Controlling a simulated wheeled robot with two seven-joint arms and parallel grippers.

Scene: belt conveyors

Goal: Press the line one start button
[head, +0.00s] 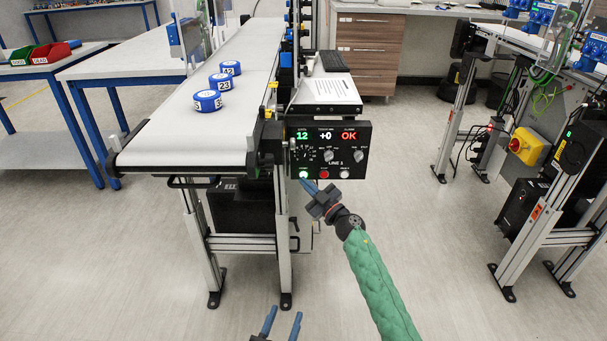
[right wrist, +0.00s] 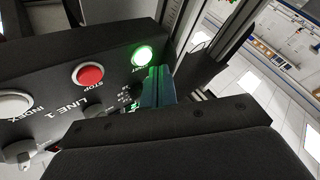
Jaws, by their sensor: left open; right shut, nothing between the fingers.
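The black LINE 1 control panel (head: 331,151) hangs at the near end of the belt conveyor. Its start button (head: 304,174) is at the lower left and glows green-white. In the right wrist view the lit start button (right wrist: 142,55) shows beside the red stop button (right wrist: 88,74). My right gripper (head: 305,182) is shut and empty, its blue fingertips just below the start button. In the right wrist view the shut fingers (right wrist: 153,76) end close beside the button; I cannot tell whether they touch it. My left gripper (head: 283,322) is open and empty, low in the head view over the floor.
Several blue-and-white numbered pucks (head: 208,100) sit on the white belt (head: 180,130). The panel also has a white index button (right wrist: 14,103) and knobs.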

